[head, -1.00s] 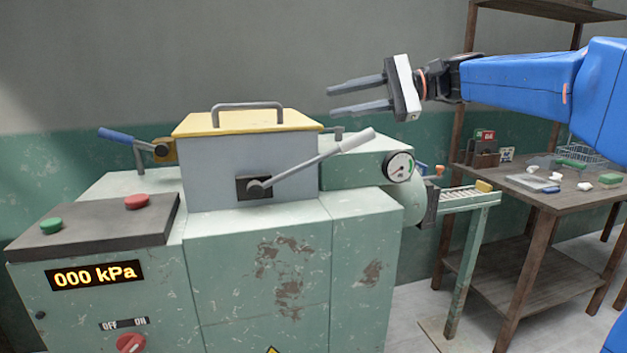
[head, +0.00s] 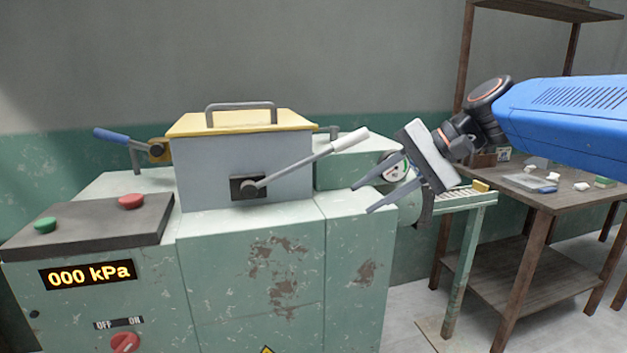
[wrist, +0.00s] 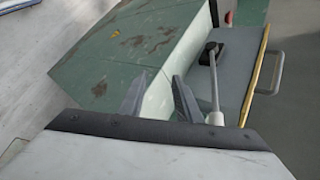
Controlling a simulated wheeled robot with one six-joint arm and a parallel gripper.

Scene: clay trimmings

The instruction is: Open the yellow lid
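The yellow lid (head: 240,122) lies shut on the grey box on top of the green machine. A grey bar handle (head: 240,107) stands on it. In the wrist view the lid's edge (wrist: 257,75) and handle (wrist: 271,74) show at the right. A lever with a pale grip (head: 350,140) rises to the right from the box's front. A blue-handled lever (head: 118,136) is at the box's left side. My gripper (head: 360,198) is open and empty, right of the box and below the pale grip. In the wrist view its fingers (wrist: 155,95) are apart, with the lever (wrist: 214,90) to their right.
A pressure gauge (head: 392,168) is partly hidden behind my gripper. A control panel with green and red buttons (head: 90,222) is at left; its display reads 000 kPa (head: 88,275). A small conveyor (head: 465,198) and wooden table (head: 545,200) stand at right.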

